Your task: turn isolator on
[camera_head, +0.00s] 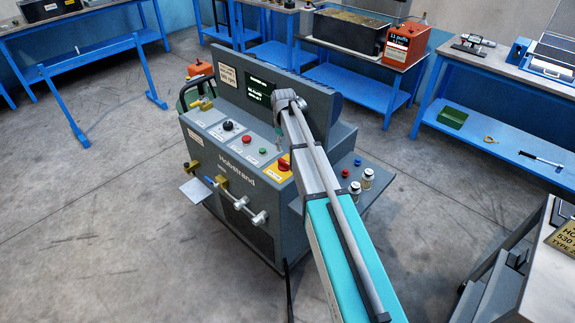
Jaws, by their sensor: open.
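A grey machine marked Hobstrand (236,172) stands in the middle of the floor. On the right of its sloping panel is a red rotary knob on a yellow plate (284,164), which looks like the isolator. Its setting and label are too small to read. My arm comes up from the bottom right and passes just right of this knob, bending at a grey joint above the panel. My gripper cannot be made out; it seems hidden behind the arm.
The panel also carries a black knob (228,125), a red button (247,139) and a yellow lever (205,103). Small jars (367,178) stand on the right side shelf.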

